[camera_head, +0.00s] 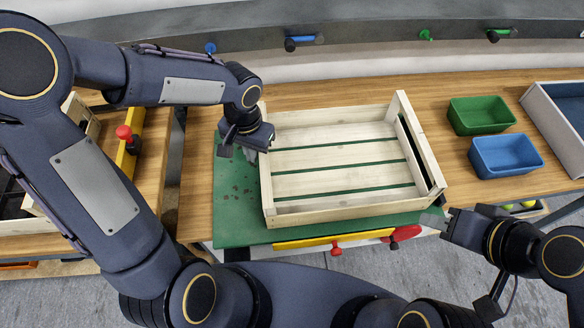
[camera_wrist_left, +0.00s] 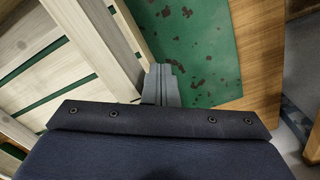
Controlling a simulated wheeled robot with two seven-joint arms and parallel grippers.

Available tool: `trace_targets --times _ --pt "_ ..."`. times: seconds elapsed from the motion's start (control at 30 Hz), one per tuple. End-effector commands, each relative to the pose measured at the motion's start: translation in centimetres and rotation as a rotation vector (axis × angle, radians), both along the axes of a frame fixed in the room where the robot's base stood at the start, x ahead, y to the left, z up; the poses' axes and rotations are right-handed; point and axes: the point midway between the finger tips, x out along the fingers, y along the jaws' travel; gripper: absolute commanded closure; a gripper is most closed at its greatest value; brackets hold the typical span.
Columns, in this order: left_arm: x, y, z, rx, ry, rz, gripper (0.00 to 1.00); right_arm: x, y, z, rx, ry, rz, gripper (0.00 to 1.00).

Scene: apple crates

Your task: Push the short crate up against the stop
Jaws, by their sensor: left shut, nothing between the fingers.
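The short crate (camera_head: 340,208), pale slatted wood and empty, sits on the green mat (camera_head: 229,190) in the head view. Its left wall also shows in the left wrist view (camera_wrist_left: 85,40). My left gripper (camera_head: 264,143) is shut and empty at the outer left side of the crate, toward the back. In the left wrist view its fingertips (camera_wrist_left: 160,78) are beside the crate wall; whether they touch it I cannot tell. My right gripper (camera_head: 434,222) is off the crate's front right corner, its jaw opening unclear. I cannot make out the stop with certainty.
A green bin (camera_head: 481,114) and a blue bin (camera_head: 505,155) stand right of the crate. A grey-walled box (camera_head: 553,125) is at the far right. A yellow strip (camera_head: 305,242) with a red knob (camera_head: 336,249) lines the front edge. The mat is bare left of the crate.

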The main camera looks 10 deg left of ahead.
Motion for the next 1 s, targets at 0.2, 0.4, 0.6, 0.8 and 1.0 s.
trace_targets --times 0.2,0.4,0.6,0.8,1.0 --pt "0.5 -1.5 -0.1 0.000 0.000 -0.002 1.00 0.0 0.0 -0.4 0.000 0.000 0.000 0.64" --pt "0.9 -2.9 -0.1 -0.001 -0.001 -0.003 1.00 0.0 0.0 -0.7 0.000 0.000 0.000 0.64" --pt "0.7 -2.3 0.0 0.000 0.000 0.002 1.00 0.0 0.0 -0.5 0.000 0.000 0.000 0.64" --pt "0.3 -1.0 0.1 0.001 0.000 0.002 1.00 0.0 0.0 -0.4 0.000 0.000 0.000 0.64" --pt "0.2 -0.7 0.6 0.001 0.000 -0.001 1.00 0.0 0.0 0.0 0.000 0.000 0.000 0.64"
